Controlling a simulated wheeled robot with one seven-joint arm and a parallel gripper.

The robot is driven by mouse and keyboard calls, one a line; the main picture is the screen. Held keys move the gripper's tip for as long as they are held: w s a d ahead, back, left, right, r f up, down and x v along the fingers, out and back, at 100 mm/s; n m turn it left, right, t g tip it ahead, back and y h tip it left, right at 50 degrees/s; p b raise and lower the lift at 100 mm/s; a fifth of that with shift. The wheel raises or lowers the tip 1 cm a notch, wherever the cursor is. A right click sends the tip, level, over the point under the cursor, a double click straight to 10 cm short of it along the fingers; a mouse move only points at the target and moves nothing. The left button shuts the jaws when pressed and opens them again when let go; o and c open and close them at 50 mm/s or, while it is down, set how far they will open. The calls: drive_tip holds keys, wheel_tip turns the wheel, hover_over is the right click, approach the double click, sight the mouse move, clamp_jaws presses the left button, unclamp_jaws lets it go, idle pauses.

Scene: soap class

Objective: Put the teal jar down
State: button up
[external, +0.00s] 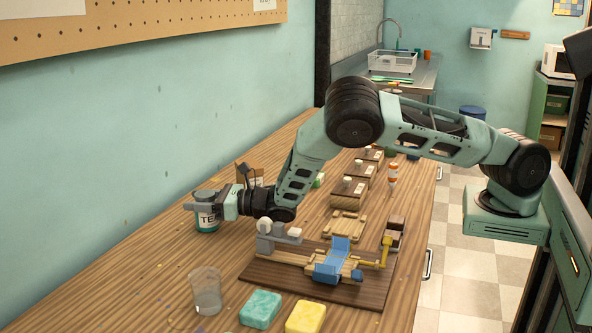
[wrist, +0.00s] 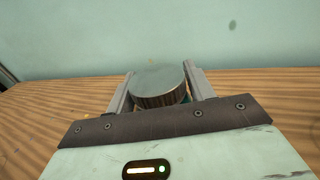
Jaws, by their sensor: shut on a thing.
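The teal jar (external: 207,222) is at the left side of the wooden counter near the wall, with a pale label and a teal lower band. My gripper (external: 203,203) reaches it from the right and is shut on it near the top. In the wrist view the jar's round grey lid (wrist: 158,86) sits between the two fingers of my gripper (wrist: 158,92). The jar looks upright. Its base is at or very close to the counter; I cannot tell whether it touches.
A clear cup (external: 206,291), a green soap bar (external: 261,309) and a yellow one (external: 306,317) lie in front. A wooden board with a blue and grey device (external: 330,262) stands to the right. Counter (external: 140,278) left of the cup is mostly clear.

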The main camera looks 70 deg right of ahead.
drive_tip(key=shift+f, duration=0.15)
drive_tip(key=o, duration=1.1)
drive_tip(key=shift+r, duration=0.25)
drive_tip(key=shift+s+d+f, duration=0.1)
drive_tip(key=shift+s+f, duration=0.05)
drive_tip(key=shift+s, duration=0.2)
drive_tip(key=b+v, duration=0.1)
drive_tip(key=v, duration=1)
drive_tip(key=shift+s+d+b, duration=0.1)
drive_tip(key=shift+b, duration=0.3)
